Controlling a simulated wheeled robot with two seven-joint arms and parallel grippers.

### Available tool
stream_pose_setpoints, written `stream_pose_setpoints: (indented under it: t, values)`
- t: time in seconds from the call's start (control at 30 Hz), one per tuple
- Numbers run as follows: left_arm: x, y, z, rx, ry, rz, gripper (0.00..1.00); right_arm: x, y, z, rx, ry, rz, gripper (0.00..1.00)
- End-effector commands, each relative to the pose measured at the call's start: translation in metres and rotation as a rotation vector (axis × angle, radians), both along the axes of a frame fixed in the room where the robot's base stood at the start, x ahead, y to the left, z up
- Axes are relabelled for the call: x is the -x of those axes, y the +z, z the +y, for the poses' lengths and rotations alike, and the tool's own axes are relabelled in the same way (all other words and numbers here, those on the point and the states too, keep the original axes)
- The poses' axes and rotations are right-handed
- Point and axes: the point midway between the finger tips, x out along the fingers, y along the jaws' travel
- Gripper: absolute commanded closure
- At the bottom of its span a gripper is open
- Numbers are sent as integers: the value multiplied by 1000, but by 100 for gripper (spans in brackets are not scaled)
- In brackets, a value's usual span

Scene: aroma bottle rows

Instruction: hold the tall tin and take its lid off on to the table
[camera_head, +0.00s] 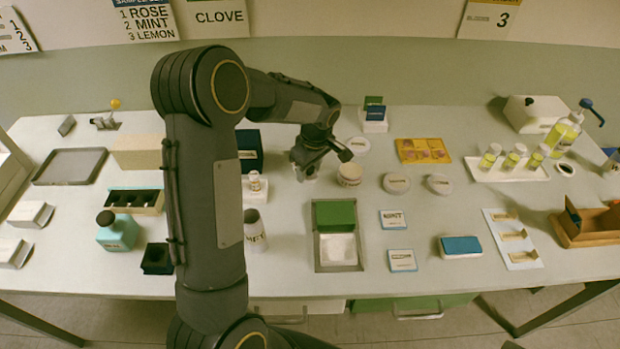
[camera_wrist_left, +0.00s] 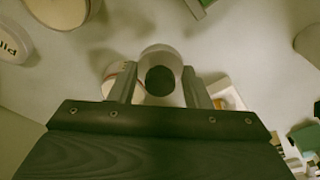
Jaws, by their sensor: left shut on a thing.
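My left gripper (camera_head: 308,160) points down over the middle of the table, left of a short white pot (camera_head: 349,175). In the left wrist view its two fingers (camera_wrist_left: 158,92) are shut on a pale grey round thing (camera_wrist_left: 160,55) with a dark round centre. In the head view the gripper mostly hides this thing; I cannot tell whether it is the tall tin or whether it touches the table. A pale, upright labelled cylinder (camera_head: 256,236) with a dark top stands apart, nearer me. My right gripper is not in view.
Round white tins (camera_head: 397,183) lie right of the pot. A small bottle on a white stand (camera_head: 255,189) is left of the gripper. A grey tray with a green block (camera_head: 335,214) lies in front. A yellow card (camera_head: 422,151) lies behind at right. Narrow bare table surrounds the gripper.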

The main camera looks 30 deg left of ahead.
Motion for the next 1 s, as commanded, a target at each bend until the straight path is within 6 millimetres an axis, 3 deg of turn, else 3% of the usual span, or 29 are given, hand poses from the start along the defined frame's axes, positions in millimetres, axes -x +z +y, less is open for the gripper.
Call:
stream_pose_setpoints:
  t: [0.27,0.47,0.87,0.9,1.0]
  values:
    - [-13,-18,5,-1,1,1,84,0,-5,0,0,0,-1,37]
    - [-14,-49,5,0,-1,1,84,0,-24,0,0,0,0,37]
    - [-14,-53,5,-1,0,0,84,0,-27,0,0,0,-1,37]
    - [-14,-51,5,-1,0,0,54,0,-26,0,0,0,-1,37]
    - [-14,-51,5,-1,0,0,41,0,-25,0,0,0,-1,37]
